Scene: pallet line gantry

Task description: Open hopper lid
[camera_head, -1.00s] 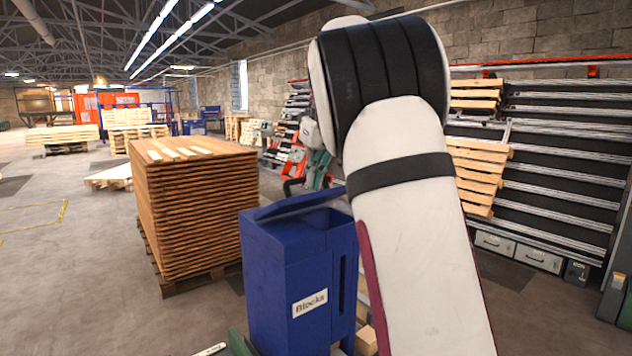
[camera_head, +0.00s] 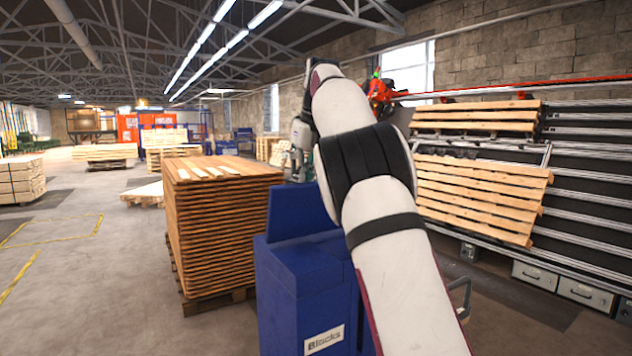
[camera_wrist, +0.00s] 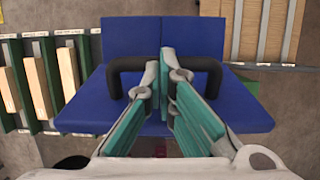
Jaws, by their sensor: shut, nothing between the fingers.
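The blue hopper (camera_head: 310,285) with a "Blocks" label stands in front of me in the head view, partly behind my arm. Its blue lid (camera_head: 297,208) is tilted steeply up at the back, so the hopper is at least partly open. In the wrist view, blue panels (camera_wrist: 85,105) fill the middle, with a black bar handle (camera_wrist: 130,65) across them. My gripper (camera_wrist: 167,55) has teal fingers, shut at the tips with nothing between them. The fingers overlap the handle's middle; contact cannot be told.
A tall stack of brown boards (camera_head: 220,230) on a pallet stands close left of the hopper. A slatted rack (camera_head: 480,195) with drawers (camera_head: 585,290) below runs along the right wall. Open floor (camera_head: 90,260) lies at the far left.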

